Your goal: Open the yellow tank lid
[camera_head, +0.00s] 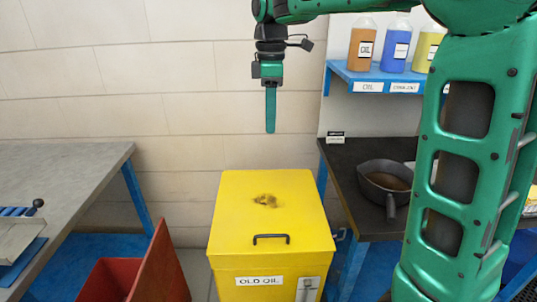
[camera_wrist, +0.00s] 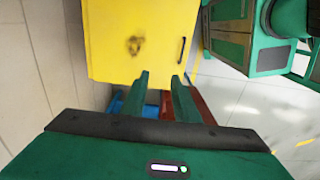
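The yellow tank labelled OLD OIL (camera_head: 262,283) stands on the floor in the middle of the head view. Its yellow lid (camera_head: 235,215) lies shut on top, with a dark stain and a black handle (camera_head: 271,238) near the front edge. In the wrist view the lid (camera_wrist: 118,55) is at the top and its handle (camera_wrist: 181,50) is near its right edge. My gripper (camera_head: 270,130) points down above the back of the lid, apart from it. In the wrist view my gripper (camera_wrist: 157,80) shows two separated fingers with nothing between them.
A red bin (camera_head: 143,270) stands at the left of the tank. A grey workbench (camera_head: 70,185) is at the left. A dark bench (camera_head: 350,165) with a black pan (camera_head: 385,184) is at the right, under a blue shelf (camera_head: 375,80) of bottles. The wall is behind the tank.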

